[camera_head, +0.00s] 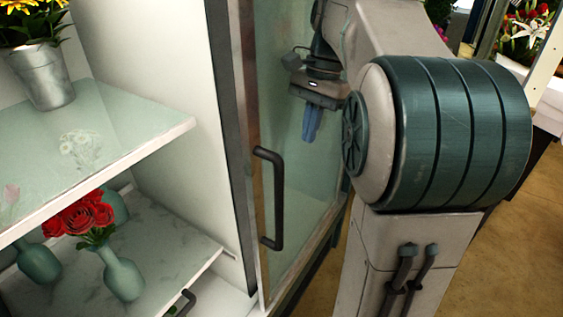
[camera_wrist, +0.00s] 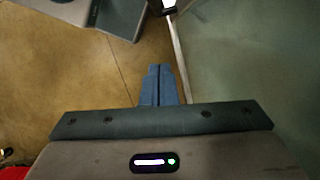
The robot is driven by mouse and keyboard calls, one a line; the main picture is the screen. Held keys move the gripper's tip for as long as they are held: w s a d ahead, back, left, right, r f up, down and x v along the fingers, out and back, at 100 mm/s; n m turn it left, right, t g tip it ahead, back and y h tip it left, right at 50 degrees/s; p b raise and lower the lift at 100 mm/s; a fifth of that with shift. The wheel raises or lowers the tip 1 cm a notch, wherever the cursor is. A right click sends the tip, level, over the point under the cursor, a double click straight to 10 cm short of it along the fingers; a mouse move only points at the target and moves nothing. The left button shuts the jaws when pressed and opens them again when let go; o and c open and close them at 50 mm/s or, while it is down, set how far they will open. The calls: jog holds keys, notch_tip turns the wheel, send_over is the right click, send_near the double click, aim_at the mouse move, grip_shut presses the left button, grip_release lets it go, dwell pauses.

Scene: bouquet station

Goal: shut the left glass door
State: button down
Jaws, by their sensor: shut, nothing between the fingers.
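A glass door (camera_head: 308,190) in a pale, worn frame shows in the middle of the head view, with a long black handle (camera_head: 279,200) near its left edge. It stands beside the cabinet's dark upright; how far it is ajar I cannot tell. My gripper (camera_head: 310,136) hangs over the upper part of the glass in that view, right of and above the handle. Its blue fingers are together and empty. In the wrist view my gripper (camera_wrist: 158,70) points past a pale edge, with a greenish glass pane (camera_wrist: 255,60) on the right. Contact with the door cannot be made out.
The cabinet's upper shelf (camera_head: 130,140) holds a metal bucket (camera_head: 43,76) of yellow flowers. The lower shelf (camera_head: 180,255) holds green vases (camera_head: 123,272), with red roses (camera_head: 80,214). Bare floor (camera_head: 520,245) lies right.

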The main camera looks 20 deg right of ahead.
jog(key=s+a+f, duration=0.3)
jog(key=a+f, duration=0.2)
jog(key=f, duration=0.4)
jog(key=shift+a+f+p, duration=0.2)
jog(key=shift+a+p, duration=0.05)
jog(key=shift+p, duration=0.1)
jog(key=shift+s, duration=0.1)
